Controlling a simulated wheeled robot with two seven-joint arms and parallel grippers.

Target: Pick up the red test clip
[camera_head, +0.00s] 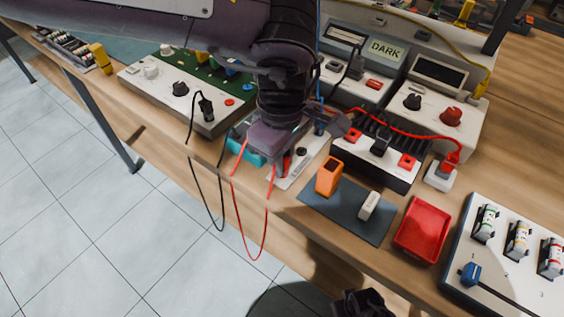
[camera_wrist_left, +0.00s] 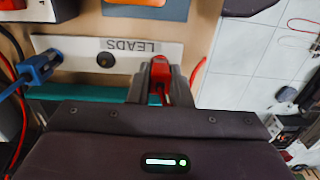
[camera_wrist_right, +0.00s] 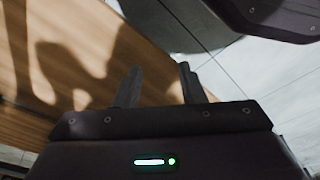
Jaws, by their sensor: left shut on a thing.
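The red test clip (camera_wrist_left: 160,68) is between the fingers of my left gripper (camera_wrist_left: 161,84), which is shut on it. The clip is at the end of the white strip labelled LEADS (camera_wrist_left: 120,52); I cannot tell whether it still touches it. In the head view my left gripper (camera_head: 283,160) is over the bench's front edge and mostly hides the clip. A red lead (camera_head: 266,215) hangs in a loop below the edge. My right gripper (camera_wrist_right: 157,88) is open and empty, with its fingers apart; wood and floor show beyond it.
A blue clip (camera_wrist_left: 38,68) is at the strip's other end. An orange block (camera_head: 329,176) and a pale block (camera_head: 369,206) are on a blue-grey mat (camera_head: 340,212). A red tray (camera_head: 422,229) lies to their right. A black lead (camera_head: 208,215) hangs at the left.

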